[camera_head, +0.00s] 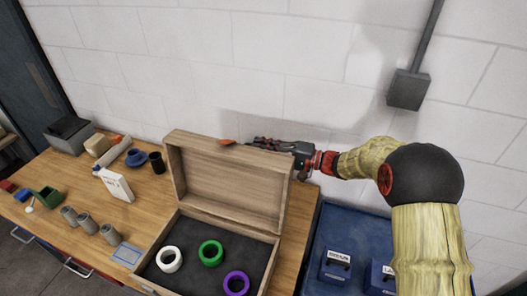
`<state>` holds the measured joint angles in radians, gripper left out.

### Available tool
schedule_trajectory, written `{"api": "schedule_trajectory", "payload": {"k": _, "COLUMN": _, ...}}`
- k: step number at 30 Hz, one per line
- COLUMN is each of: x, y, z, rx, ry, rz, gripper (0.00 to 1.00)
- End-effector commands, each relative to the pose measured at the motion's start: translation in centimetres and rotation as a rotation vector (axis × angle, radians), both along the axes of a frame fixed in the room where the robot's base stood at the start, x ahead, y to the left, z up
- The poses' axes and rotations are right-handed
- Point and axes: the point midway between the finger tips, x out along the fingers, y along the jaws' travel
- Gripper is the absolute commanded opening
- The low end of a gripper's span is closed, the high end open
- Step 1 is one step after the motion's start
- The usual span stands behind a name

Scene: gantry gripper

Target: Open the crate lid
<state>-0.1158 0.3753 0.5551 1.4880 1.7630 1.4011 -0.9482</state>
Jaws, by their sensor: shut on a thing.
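The wooden crate stands on the workbench (60,190), with its dark-lined base (200,283) facing me. Its lid (228,187) stands up at the back, roughly upright, with its inner side toward me. A white ring (169,260), a green ring (210,253) and a purple ring (236,284) lie in the base. My gripper (250,143) is at the top edge of the lid, toward its right side, and is shut on the lid. The lid hides part of the fingers. A small orange piece (226,142) shows at the lid's top edge.
A blue surface with dark boxes (337,264) is at the right. The wall (230,60) is close behind, with a grey wall box (408,90).

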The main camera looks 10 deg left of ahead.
Motion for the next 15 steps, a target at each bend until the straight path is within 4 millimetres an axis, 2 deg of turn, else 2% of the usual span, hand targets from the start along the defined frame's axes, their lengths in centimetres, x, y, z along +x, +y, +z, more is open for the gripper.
{"api": "schedule_trajectory", "payload": {"k": 1, "x": -0.7, "y": 0.0, "z": -0.5, "rx": -0.005, "ry": -0.014, "rz": 0.001, "gripper": 0.0}}
{"api": "schedule_trajectory", "payload": {"k": 6, "x": -2.0, "y": 0.2, "z": 0.2, "rx": -0.012, "ry": -0.063, "rz": 0.001, "gripper": 0.0}}
{"api": "schedule_trajectory", "payload": {"k": 15, "x": -2.5, "y": 0.3, "z": 0.6, "rx": -0.017, "ry": -0.081, "rz": 0.002, "gripper": 0.0}}
